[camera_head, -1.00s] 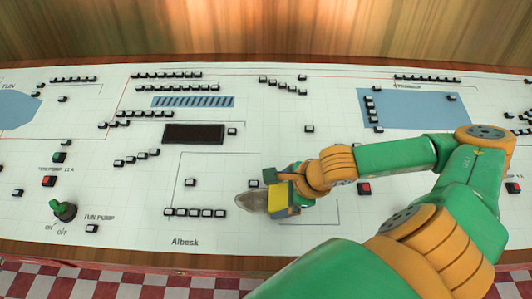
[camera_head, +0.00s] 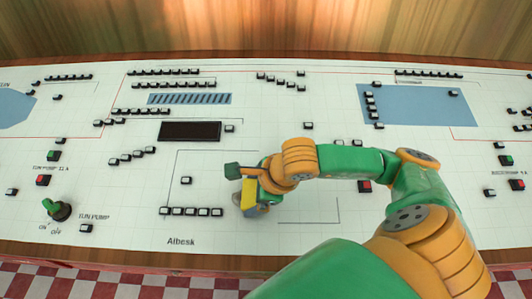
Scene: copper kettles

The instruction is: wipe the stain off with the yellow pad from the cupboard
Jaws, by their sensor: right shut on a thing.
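My right gripper (camera_head: 245,177) is shut on the yellow pad (camera_head: 249,196) over the white panel, right of a row of black-and-white buttons. The pad is held low, at or close to the panel surface; I cannot tell for sure whether it touches. A small part of the grey-brown stain (camera_head: 237,199) shows at the pad's left edge. The pad and gripper hide the rest of that spot. My left gripper is out of view.
The white control panel (camera_head: 310,210) carries many small raised buttons. A green knob (camera_head: 58,209) stands up at the lower left. A dark display (camera_head: 190,131) lies behind the pad. A wooden wall (camera_head: 260,28) rises at the back.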

